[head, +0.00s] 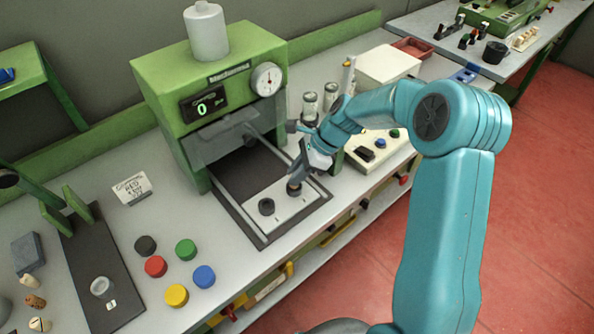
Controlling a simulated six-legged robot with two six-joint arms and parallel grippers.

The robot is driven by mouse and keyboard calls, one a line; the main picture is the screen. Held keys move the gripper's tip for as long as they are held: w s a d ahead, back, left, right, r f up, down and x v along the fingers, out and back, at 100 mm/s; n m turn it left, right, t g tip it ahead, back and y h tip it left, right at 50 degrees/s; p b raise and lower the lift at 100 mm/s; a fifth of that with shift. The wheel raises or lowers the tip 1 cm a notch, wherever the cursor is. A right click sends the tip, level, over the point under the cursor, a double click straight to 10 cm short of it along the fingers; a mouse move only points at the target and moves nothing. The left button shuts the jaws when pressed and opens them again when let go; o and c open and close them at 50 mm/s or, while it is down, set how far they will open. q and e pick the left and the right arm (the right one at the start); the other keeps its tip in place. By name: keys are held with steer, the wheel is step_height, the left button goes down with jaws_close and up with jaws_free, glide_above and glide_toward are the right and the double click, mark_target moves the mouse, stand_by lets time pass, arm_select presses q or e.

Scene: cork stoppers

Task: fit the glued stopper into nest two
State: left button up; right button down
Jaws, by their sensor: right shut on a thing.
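My right gripper (300,172) points down over the pale nest plate (282,216) at the front of the green press. It is shut on a small brownish stopper (293,189), mostly hidden by the fingers. The stopper is at or just above the right-hand nest of the plate; I cannot tell whether it is seated. The left-hand nest (266,206) shows as a dark round spot. The nest numbers are too small to read. My left gripper is not in view.
The green press (215,75) with dial and display rises behind the plate, a clear guard close to the gripper. Several coloured caps (186,249) lie at front left, near a dark fixture (95,262) and loose corks (35,301). A button box (376,149) stands right.

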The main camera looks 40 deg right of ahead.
steer(key=shift+f+b, duration=0.4)
steer(key=shift+f, duration=0.35)
stand_by(0.8)
steer(key=c, duration=0.9)
jaws_free()
steer(key=v, duration=1.6)
steer(key=shift+r+b, duration=0.15)
steer(key=shift+b, duration=0.2)
steer(key=shift+s, duration=0.1)
